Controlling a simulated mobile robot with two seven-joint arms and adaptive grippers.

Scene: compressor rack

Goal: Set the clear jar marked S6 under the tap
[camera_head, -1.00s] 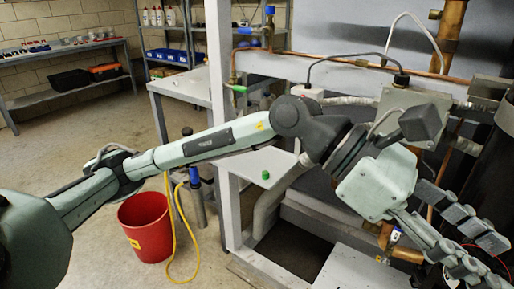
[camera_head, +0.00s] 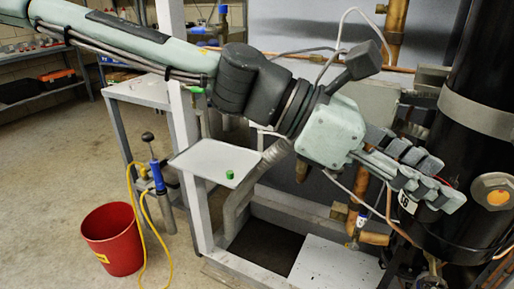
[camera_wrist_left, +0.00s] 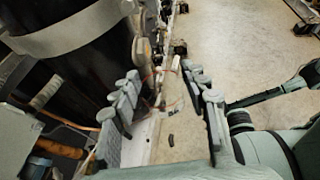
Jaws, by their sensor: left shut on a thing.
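My left gripper (camera_head: 432,184) reaches in front of the black vessel at the right of the head view. A white label reading S6 (camera_head: 407,202) shows just below its fingers. The label's clear jar is barely discernible, and the fingers hide most of it. In the left wrist view the gripper's two fingers (camera_wrist_left: 166,105) stand apart, with no clear jar outline between them. A small valve with a blue part (camera_head: 358,224), possibly the tap, sits on the copper pipework left of and below the gripper. My right gripper is not in view.
The black vessel (camera_head: 478,62) with a round brass fitting (camera_head: 493,190) stands close to the fingers. A white shelf (camera_head: 205,158) bears a green cap (camera_head: 230,174). A red bucket (camera_head: 112,240) and a yellow hose (camera_head: 150,225) are on the floor at left. A white panel (camera_head: 335,268) lies low, front centre.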

